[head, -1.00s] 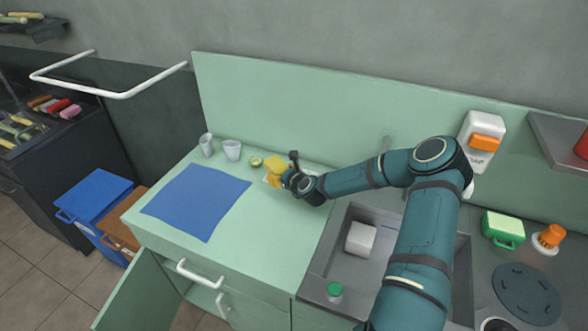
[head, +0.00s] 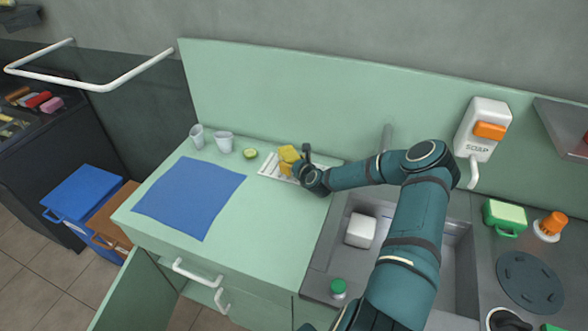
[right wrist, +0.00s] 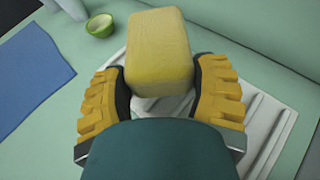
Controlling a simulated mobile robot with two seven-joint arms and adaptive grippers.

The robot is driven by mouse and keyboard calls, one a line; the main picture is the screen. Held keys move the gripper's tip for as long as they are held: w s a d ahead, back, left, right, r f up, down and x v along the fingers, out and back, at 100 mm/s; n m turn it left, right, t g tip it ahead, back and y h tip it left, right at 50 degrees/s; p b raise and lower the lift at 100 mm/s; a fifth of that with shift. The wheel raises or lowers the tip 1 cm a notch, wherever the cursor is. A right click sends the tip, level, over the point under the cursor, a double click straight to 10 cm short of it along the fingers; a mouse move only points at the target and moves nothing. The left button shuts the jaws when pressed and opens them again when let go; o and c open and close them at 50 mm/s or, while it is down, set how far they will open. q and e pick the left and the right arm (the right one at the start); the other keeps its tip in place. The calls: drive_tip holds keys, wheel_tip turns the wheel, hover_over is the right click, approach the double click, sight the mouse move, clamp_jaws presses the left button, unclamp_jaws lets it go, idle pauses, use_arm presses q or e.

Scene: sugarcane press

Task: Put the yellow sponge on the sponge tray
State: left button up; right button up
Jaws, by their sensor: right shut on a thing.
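The yellow sponge (head: 289,153) is a block held between the fingers of my right gripper (head: 288,167). In the right wrist view the sponge (right wrist: 158,50) stands out between the two yellow-and-black fingers of the gripper (right wrist: 160,88), which is shut on its sides. The white ribbed sponge tray (head: 268,169) lies on the green counter right below. In the right wrist view the tray (right wrist: 262,125) shows under and to the right of the gripper. I cannot tell whether the sponge touches it. The left gripper is not in view.
A halved green fruit or bowl (head: 250,154) and two pale cups (head: 224,142) stand left of the tray. A blue mat (head: 190,197) lies on the counter. The sink (head: 345,257) with a white block (head: 360,231) is to the right. A cabinet door (head: 130,290) hangs open below.

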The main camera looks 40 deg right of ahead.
wheel_tip(320, 180, down, 3)
drive_tip(key=shift+r, duration=0.15)
drive_tip(key=o, duration=1.1)
drive_tip(key=shift+o, duration=0.2)
drive_tip(key=shift+r, duration=0.15)
drive_tip(key=v, duration=1.2)
drive_tip(key=shift+p, duration=0.35)
